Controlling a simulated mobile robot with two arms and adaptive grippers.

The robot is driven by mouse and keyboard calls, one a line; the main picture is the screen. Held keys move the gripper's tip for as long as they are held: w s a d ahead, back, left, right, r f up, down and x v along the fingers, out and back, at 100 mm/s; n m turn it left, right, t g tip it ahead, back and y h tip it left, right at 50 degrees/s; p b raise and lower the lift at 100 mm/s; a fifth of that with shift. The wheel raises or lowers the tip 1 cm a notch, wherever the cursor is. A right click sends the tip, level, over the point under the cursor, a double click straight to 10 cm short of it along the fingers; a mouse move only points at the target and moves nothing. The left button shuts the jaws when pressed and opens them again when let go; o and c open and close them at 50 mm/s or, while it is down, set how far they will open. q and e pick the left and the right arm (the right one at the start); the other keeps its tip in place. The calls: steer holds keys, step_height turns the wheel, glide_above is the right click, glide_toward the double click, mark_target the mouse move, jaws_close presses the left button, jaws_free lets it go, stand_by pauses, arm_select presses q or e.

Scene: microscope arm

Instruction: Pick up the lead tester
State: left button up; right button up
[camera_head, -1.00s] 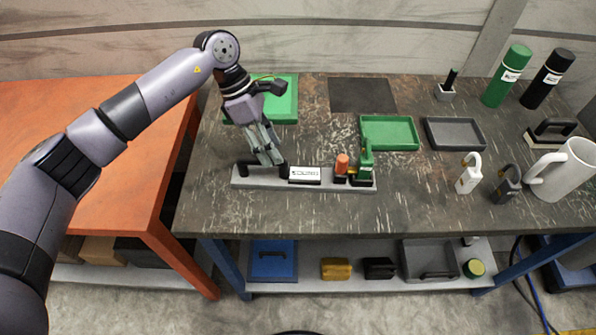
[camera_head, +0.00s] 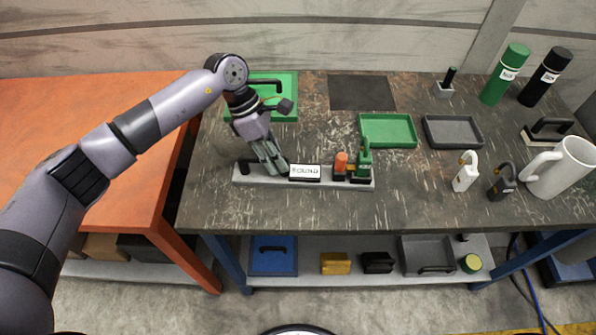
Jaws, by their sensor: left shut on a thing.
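A light grey holder (camera_head: 330,184) lies on the dark worktop with a white label (camera_head: 305,172) on its front. My left gripper (camera_head: 279,168) points down at the holder, just left of the label. It is shut on a small dark thing there, mostly hidden by the fingers. I take this thing to be the lead tester, but its shape cannot be made out. A black piece (camera_head: 244,166) stands at the holder's left end. An orange piece (camera_head: 340,164) and a green piece (camera_head: 362,160) stand at its right. My right gripper is not in view.
A green case (camera_head: 284,87) lies behind the gripper. A green tray (camera_head: 388,131) and a grey tray (camera_head: 454,133) are farther right. Padlocks (camera_head: 466,172), a white mug (camera_head: 562,168) and bottles (camera_head: 505,74) stand at the right. The worktop's front strip is clear.

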arm_select(q)
jaws_close()
stand_by(0.3)
steer(key=shift+r, duration=0.15)
stand_by(0.3)
steer(key=shift+r, duration=0.35)
step_height(320, 180, up, 19)
steer(key=b, duration=0.4)
steer(key=shift+r, duration=0.2)
steer(key=shift+f, duration=0.1)
